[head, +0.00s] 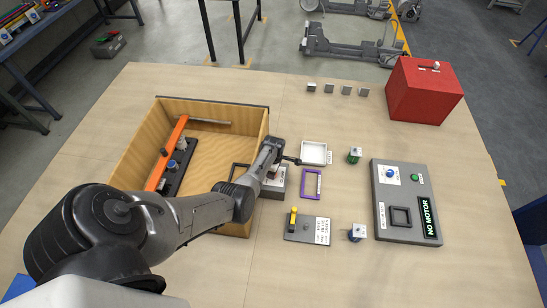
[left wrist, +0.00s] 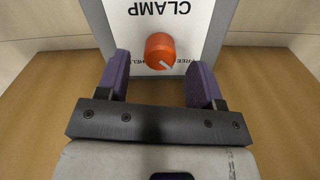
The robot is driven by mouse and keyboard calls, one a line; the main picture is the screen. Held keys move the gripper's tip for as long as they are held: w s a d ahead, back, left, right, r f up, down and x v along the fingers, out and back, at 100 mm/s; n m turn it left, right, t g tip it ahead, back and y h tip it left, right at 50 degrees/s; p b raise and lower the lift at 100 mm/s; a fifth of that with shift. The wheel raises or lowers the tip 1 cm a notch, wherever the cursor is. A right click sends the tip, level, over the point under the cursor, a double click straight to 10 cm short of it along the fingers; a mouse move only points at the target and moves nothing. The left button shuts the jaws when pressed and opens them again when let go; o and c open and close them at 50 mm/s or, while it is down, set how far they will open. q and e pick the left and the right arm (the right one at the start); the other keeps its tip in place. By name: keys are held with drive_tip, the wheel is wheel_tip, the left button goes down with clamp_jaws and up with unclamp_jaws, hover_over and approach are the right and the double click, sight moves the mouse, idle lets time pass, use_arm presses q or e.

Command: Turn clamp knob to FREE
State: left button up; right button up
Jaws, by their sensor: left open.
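The orange clamp knob (left wrist: 159,50) is on a white-faced grey panel (left wrist: 190,30) marked CLAMP, with the lettering upside down in the left wrist view. A white line on the knob points to the lower right of that picture. Small FREE and HELD lettering is beside the knob, partly covered by it. My left gripper (left wrist: 160,78) is open, its two purple fingers apart on either side of the knob's line and short of it, not closed on it. In the head view my left gripper (head: 272,170) is over a grey box beside the wooden tray, hiding the knob.
The wooden tray (head: 262,130) holds an orange bar (head: 168,150) and a dark fixture. To the right are a white tray (head: 313,153), a purple frame (head: 312,184), a yellow-handled switch plate (head: 307,228), a NO MOTOR panel (head: 405,202) and a red box (head: 425,92).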

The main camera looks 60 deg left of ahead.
use_arm(q)
wheel_tip(320, 180, up, 11)
drive_tip(key=p, duration=0.1)
drive_tip(key=shift+p, duration=0.35)
idle(0.3)
idle(0.3)
